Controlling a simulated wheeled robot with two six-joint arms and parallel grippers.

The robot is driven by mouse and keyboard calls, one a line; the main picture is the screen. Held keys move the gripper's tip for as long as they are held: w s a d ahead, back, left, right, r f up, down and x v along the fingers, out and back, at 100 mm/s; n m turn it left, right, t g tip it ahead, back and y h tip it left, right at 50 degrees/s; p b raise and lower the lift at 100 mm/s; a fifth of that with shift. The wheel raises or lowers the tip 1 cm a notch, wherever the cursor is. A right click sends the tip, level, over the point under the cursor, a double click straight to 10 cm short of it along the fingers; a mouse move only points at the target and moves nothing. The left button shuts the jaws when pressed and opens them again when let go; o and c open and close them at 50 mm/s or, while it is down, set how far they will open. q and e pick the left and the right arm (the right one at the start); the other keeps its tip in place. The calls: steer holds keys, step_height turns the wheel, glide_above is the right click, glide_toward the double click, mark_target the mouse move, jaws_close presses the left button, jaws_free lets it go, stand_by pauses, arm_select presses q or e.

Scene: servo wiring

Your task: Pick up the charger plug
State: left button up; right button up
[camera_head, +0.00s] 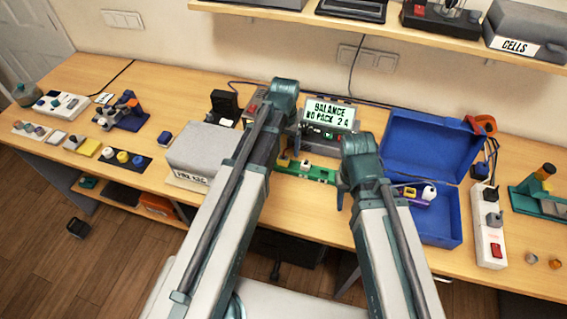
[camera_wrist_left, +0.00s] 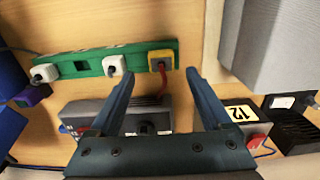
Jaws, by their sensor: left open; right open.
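A yellow plug (camera_wrist_left: 160,60) with a red lead sits at one end of the green board (camera_wrist_left: 135,55) in the left wrist view; the lead runs to the dark charger (camera_wrist_left: 120,115). I cannot tell for certain that this is the charger plug. My left gripper (camera_wrist_left: 160,78) is open and empty, its two fingers pointing at the yellow plug, one to each side of it. In the head view the left gripper's fingers are largely hidden by my arm. My right gripper (camera_head: 343,196) is above the right end of the green board, its fingers partly hidden.
Two white plugs (camera_wrist_left: 115,65) also sit on the green board. A grey box (camera_head: 195,150) stands left, an open blue case (camera_head: 440,140) right, with a white power strip (camera_head: 490,245) beyond. A shelf hangs above.

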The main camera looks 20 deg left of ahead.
mark_target(284, 158)
arm_select(q)
step_height(284, 158, down, 5)
steer(key=b, duration=0.4)
steer(key=shift+s+a+r, duration=0.1)
steer(key=shift+r, duration=0.1)
arm_select(e)
step_height(284, 158, down, 5)
steer(key=shift+r, duration=0.3)
arm_select(q)
steer(key=shift+r, duration=0.1)
jaws_close()
